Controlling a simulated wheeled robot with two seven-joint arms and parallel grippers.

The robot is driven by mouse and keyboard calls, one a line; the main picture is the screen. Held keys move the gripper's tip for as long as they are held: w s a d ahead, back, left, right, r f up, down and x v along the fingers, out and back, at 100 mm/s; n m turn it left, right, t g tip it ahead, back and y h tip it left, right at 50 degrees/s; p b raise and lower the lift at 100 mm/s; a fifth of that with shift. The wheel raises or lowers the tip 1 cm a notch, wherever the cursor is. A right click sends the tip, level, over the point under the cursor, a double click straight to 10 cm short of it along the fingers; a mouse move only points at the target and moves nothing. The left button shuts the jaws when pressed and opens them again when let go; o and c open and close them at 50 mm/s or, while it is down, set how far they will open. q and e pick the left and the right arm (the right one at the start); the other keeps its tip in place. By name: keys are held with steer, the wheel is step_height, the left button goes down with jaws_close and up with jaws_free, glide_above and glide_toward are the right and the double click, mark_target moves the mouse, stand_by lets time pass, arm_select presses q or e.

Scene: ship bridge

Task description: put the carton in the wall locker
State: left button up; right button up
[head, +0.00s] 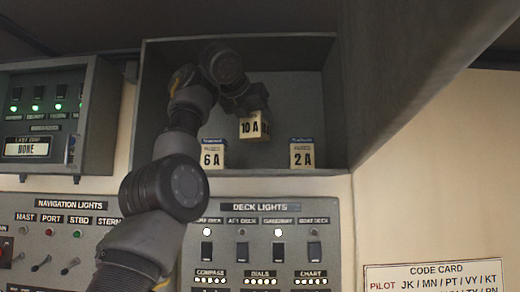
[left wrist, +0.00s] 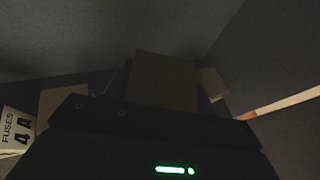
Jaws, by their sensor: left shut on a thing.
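The wall locker (head: 296,92) is a grey open box on the wall in the head view. My left arm reaches into it, and my left gripper (head: 244,106) is shut on a carton labelled 10 A (head: 251,128). The carton is upright and appears held above the locker floor, between two standing cartons. My right gripper is not in view.
A 6 A carton (head: 212,154) stands left and a 2 A carton (head: 301,154) right inside the locker. The left wrist view shows a 4 A fuses carton (left wrist: 17,130) at the left edge. The large grey panel (head: 400,80) juts out right. Switch panels lie below.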

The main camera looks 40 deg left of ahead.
arm_select(q)
steer(key=w+f, duration=0.1)
steer(key=f, duration=0.1)
steer(key=w+a+f, duration=0.1)
steer(key=f, duration=0.1)
steer(key=shift+w+a, duration=0.1)
steer(key=shift+w, duration=0.1)
step_height(320, 180, down, 2)
steer(key=shift+w+f+b, duration=0.15)
steer(key=shift+f+b, duration=0.1)
steer(key=shift+b, duration=0.4)
steer(key=shift+f, duration=0.35)
steer(key=shift+w+a+f, duration=0.1)
steer(key=shift+w+f, duration=0.05)
steer(key=shift+f, duration=0.05)
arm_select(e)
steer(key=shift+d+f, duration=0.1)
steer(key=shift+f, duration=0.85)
